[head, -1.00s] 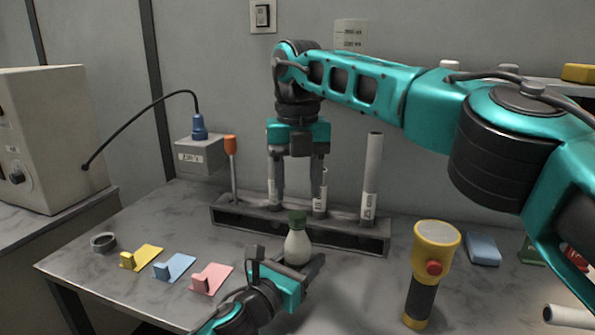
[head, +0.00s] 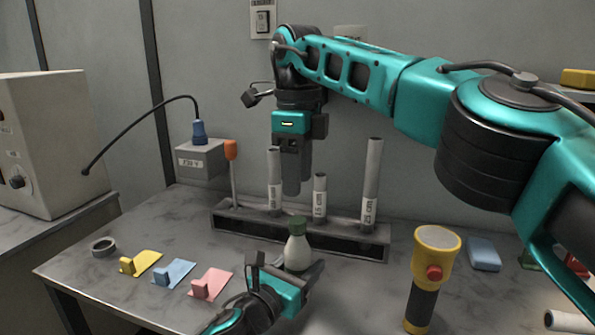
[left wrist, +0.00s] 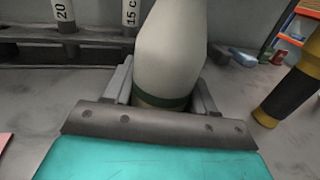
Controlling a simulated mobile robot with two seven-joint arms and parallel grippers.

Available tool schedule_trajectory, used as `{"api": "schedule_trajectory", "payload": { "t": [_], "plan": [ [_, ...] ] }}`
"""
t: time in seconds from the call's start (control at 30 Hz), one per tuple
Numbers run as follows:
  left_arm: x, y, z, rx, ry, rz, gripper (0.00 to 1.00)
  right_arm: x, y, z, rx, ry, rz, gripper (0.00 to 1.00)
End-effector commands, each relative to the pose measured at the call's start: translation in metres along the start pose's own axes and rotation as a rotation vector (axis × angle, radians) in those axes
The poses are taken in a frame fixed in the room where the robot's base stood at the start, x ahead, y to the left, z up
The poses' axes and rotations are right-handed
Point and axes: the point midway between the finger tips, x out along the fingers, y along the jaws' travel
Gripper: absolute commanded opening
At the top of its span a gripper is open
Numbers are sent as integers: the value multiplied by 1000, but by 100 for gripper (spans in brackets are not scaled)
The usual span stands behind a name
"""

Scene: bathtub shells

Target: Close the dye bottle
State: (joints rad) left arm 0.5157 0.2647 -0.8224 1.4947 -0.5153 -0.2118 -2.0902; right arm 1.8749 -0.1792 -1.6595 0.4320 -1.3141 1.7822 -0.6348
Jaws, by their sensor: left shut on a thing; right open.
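The dye bottle (head: 297,252) is a pale, narrow-necked bottle standing upright in front of the rack. A dark green cap (head: 297,222) sits on its top; I cannot tell how tightly. My left gripper (head: 288,270) is shut around the bottle's lower body. In the left wrist view the bottle (left wrist: 172,45) stands between the two fingers, with a dark green band low on it. My right gripper (head: 291,192) points down above the bottle and is clear of the cap. It is open and empty, seen nearly edge-on, so its finger gap is hidden.
A dark rack (head: 330,238) with upright labelled tubes stands close behind the bottle. A yellow flashlight (head: 424,275) stands to the right, with a blue block (head: 483,253) beyond it. Yellow, blue and pink pieces (head: 210,284) and a grey ring (head: 104,245) lie on the left.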

Motion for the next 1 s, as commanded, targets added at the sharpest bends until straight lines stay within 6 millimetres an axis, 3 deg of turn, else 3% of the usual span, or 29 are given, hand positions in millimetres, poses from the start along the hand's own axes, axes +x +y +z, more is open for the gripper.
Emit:
{"api": "schedule_trajectory", "payload": {
  "t": [0.27, 0.7, 1.0],
  "plan": [
    [0, 0, -1, 0, 1, 0, 0, 5, 0, 0, 3, 1, 1, 53],
    [0, 0, 0, 0, 1, 0, 0, 65, 0, 0, 4, 1, 1, 53],
    [0, 0, -1, 0, 1, 0, 0, 80, 0, 0, 5, 0, 0, 53]
  ]
}}
